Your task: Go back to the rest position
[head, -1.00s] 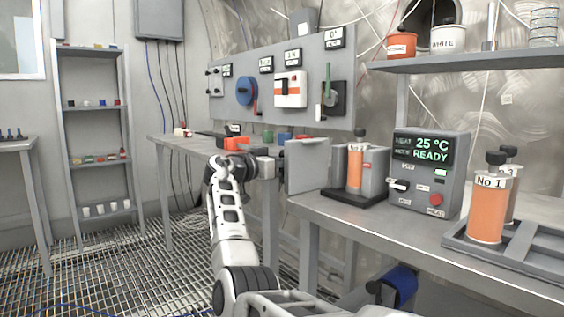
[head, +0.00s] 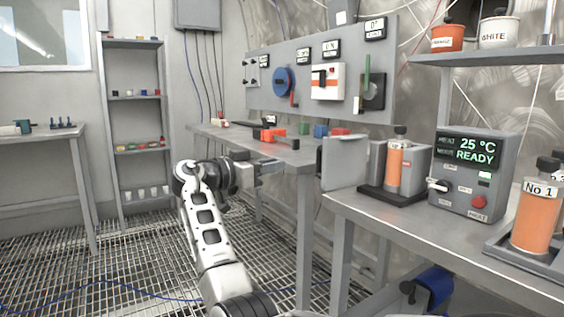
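The unit holds an orange bottle (head: 394,160) beside a control box (head: 475,172) reading 25 °C READY. Bottle No 1 (head: 534,222) stands in a rack at the right. A switch panel (head: 325,75) hangs behind.

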